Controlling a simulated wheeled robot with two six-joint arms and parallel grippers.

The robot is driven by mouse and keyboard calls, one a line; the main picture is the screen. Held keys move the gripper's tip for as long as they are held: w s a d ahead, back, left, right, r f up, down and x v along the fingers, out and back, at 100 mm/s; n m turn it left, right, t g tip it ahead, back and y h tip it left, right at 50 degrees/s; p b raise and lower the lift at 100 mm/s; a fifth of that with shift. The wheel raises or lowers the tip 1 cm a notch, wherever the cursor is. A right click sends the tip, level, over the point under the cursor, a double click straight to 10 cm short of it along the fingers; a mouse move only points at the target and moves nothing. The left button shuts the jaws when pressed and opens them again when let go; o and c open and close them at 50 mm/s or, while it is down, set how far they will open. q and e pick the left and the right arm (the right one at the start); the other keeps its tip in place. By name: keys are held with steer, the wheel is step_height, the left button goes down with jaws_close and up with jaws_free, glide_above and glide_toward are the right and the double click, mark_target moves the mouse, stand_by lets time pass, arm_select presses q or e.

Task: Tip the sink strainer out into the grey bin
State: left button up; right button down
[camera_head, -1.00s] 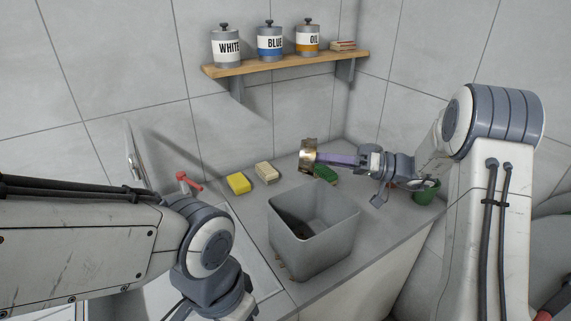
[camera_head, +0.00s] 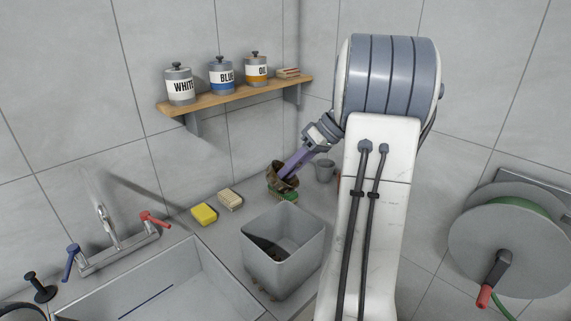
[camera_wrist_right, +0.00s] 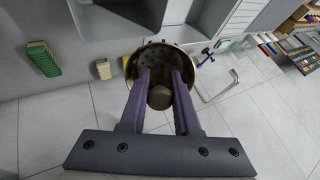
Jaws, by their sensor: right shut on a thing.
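The sink strainer (camera_head: 277,168) is a brass-coloured cup, held in the air and showing just above and behind the grey bin in the head view. My right gripper (camera_head: 284,176) reaches down to it from the upper right and is shut on its middle knob. In the right wrist view, the strainer (camera_wrist_right: 140,58) shows its perforated inside, with the knob (camera_wrist_right: 160,97) between my purple fingers. I cannot tell how much waste is in it. The grey bin (camera_head: 270,272) stands open on the counter, with a dark patch inside. My left gripper is not in view.
A green scrubber (camera_head: 288,197), a cream sponge (camera_head: 230,200) and a yellow sponge (camera_head: 204,214) lie behind the bin. A grey cup (camera_head: 325,171) stands to their right. The sink (camera_head: 165,285) is at left, the hose reel (camera_head: 510,250) at right. A shelf (camera_head: 235,94) holds canisters.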

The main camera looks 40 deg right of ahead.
steer(key=g+h+p, duration=0.1)
steer(key=a+r+g+h+p, duration=0.1)
steer(key=h+p, duration=0.1)
steer(key=shift+w+r+g, duration=0.1)
steer(key=shift+w+g, duration=0.3)
steer(key=shift+w+a+g+h, duration=0.1)
steer(key=shift+g+h, duration=0.2)
steer(key=shift+h, duration=0.2)
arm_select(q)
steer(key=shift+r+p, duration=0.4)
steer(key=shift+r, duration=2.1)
arm_select(e)
steer(key=shift+w+a+g+h, duration=0.1)
steer(key=shift+g+h, duration=0.7)
steer(key=shift+h, duration=0.3)
